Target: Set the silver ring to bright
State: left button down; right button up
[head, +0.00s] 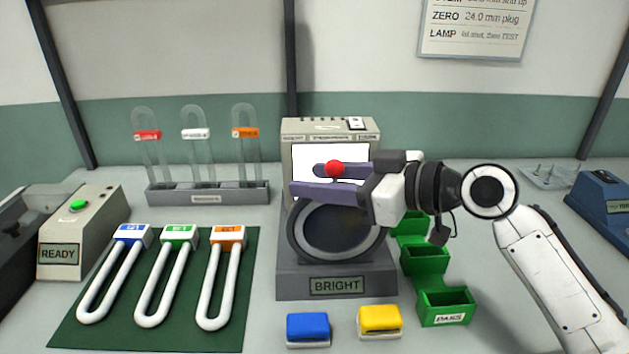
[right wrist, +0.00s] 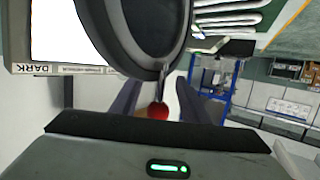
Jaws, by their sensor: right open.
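The silver ring (head: 296,248) stands upright around a dark round disc on the front of a grey instrument. A red ball knob (head: 335,168) shows above the ring, in front of a white lit panel (head: 305,165). My right gripper (head: 305,181) is open, with its purple-grey fingers on either side of the knob. The right wrist view shows the knob (right wrist: 158,111) between the two fingers (right wrist: 162,100), by a metal stem at the ring's edge (right wrist: 178,60). I cannot tell whether either finger touches the knob. My left gripper is out of view.
A BRIGHT plate (head: 337,286) is on the instrument's base. Blue (head: 308,327) and yellow (head: 380,319) blocks lie in front, green bins (head: 446,307) at right. White U-tubes lie on a green mat (head: 75,335); a tube rack (head: 208,194) and READY box (head: 80,230) stand left.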

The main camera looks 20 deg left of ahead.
jog(key=b+v, duration=0.1)
jog(key=v, duration=0.8)
jog(key=shift+f, duration=0.1)
